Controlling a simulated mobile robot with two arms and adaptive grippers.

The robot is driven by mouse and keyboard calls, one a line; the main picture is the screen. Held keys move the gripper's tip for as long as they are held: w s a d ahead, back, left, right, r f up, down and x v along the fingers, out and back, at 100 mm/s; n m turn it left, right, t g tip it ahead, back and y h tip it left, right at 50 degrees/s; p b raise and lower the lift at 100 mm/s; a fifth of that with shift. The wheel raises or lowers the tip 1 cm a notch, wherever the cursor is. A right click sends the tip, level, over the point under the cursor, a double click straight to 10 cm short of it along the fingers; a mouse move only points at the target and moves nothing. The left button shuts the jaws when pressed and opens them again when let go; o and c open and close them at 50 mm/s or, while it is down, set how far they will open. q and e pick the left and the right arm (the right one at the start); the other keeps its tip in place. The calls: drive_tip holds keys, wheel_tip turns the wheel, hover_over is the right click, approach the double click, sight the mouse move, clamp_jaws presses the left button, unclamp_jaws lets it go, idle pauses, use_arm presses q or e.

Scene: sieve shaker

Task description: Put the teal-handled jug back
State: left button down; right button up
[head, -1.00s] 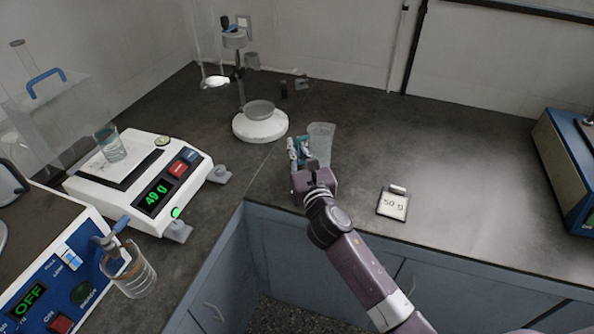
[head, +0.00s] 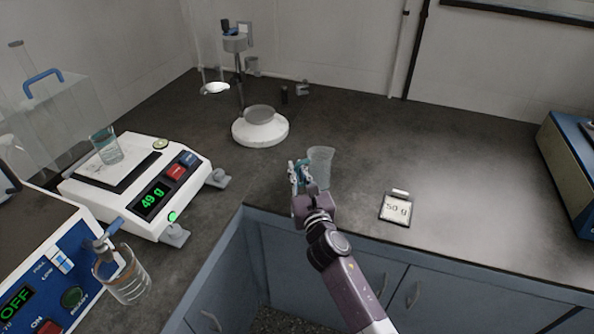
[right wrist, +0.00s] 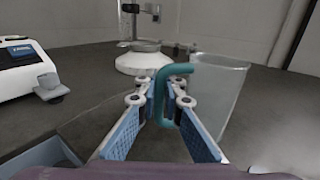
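The teal-handled jug (head: 320,168) is clear and upright, over the counter right of the stand with the white round base. Whether its bottom touches the counter I cannot tell. My right gripper (head: 300,178) is at the jug's left side, on its teal handle. In the right wrist view, the blue-padded fingers of my right gripper (right wrist: 163,103) are closed around the upright part of the teal handle (right wrist: 165,92), and the clear jug body (right wrist: 220,90) is just right of them. My left gripper is not in view.
A balance (head: 190,215) reading 49 g carries a glass beaker (head: 106,146). A "50 g" card (head: 396,208) lies right of the jug. The stand (head: 260,130) is behind. A beaker (head: 125,275) is by the blue OFF unit at lower left.

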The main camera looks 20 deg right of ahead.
drive_tip(key=o, duration=0.4)
drive_tip(key=shift+r, duration=0.2)
drive_tip(key=s, duration=1.2)
